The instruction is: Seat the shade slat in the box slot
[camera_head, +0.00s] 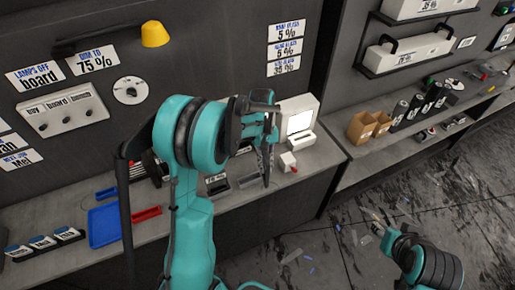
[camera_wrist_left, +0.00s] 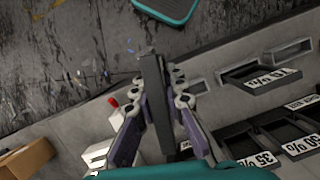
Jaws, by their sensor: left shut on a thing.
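My left gripper (camera_head: 266,160) is shut on a dark, narrow shade slat (camera_wrist_left: 153,75), held above the counter's front edge. The slat stands between both fingers in the left wrist view; in the head view it is hard to tell from the dark fingers. A box with a dark opening and a 75 % label (camera_wrist_left: 265,78) lies to the right of the slat, apart from it. It also shows on the counter left of the gripper in the head view (camera_head: 216,180). My right gripper (camera_head: 377,219) is low over the floor at right, too small to judge.
A grey open box (camera_wrist_left: 292,52) and dark trays labelled 50 % and 35 % (camera_wrist_left: 303,146) are nearby. A blue tray (camera_head: 104,226) lies left.

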